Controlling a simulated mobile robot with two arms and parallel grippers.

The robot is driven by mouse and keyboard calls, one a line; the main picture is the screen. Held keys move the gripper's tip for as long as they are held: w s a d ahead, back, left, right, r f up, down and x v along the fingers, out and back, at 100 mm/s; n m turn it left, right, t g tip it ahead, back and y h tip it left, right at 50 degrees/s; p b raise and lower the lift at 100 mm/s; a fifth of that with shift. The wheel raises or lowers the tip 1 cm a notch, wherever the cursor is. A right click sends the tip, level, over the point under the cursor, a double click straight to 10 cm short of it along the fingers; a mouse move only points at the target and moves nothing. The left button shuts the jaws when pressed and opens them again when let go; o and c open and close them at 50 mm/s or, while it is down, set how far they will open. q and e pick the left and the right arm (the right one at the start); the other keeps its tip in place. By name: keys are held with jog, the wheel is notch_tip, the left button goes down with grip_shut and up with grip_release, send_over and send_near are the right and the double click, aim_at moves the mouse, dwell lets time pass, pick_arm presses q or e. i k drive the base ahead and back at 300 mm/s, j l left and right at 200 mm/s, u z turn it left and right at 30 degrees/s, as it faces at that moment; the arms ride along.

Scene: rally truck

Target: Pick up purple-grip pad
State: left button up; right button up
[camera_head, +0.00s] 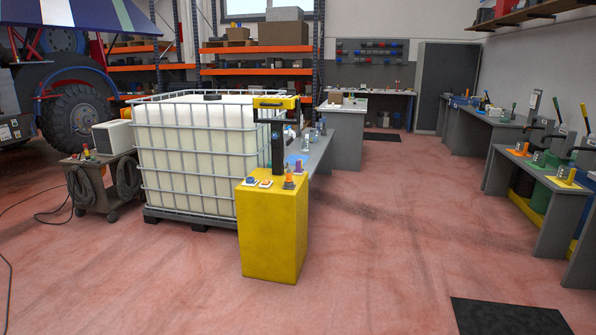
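A yellow cabinet (272,235) stands in the middle of the floor. Several small items lie on its top. One of them is a small purple piece (299,167) near the back right corner, which may be the purple grip of the pad; it is too small to tell its shape. Beside it is an orange piece with a dark base (289,181). A blue-and-white pad (250,181) and an orange-and-white pad (265,183) lie to the left. Neither of my grippers is in view.
A white caged tank (190,140) stands close behind and left of the cabinet. A black post with a yellow head (277,103) rises at the cabinet's back. Grey benches (495,125) line the right side. The pink floor (400,230) in front and right is clear, with a dark mat (505,317).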

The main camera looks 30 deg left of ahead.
aim_at(298, 170)
jog(key=i+j+u, duration=0.2)
jog(key=i, duration=0.45)
jog(key=i+u, duration=0.2)
jog(key=i, duration=1.85)
jog(key=i+l+u, duration=0.15)
jog(key=i+u, duration=0.2)
jog(key=i, duration=0.2)
jog(key=i+l+u, duration=0.35)
jog(key=i, duration=0.25)
jog(key=i+l+u, duration=0.35)
jog(key=i, duration=0.15)
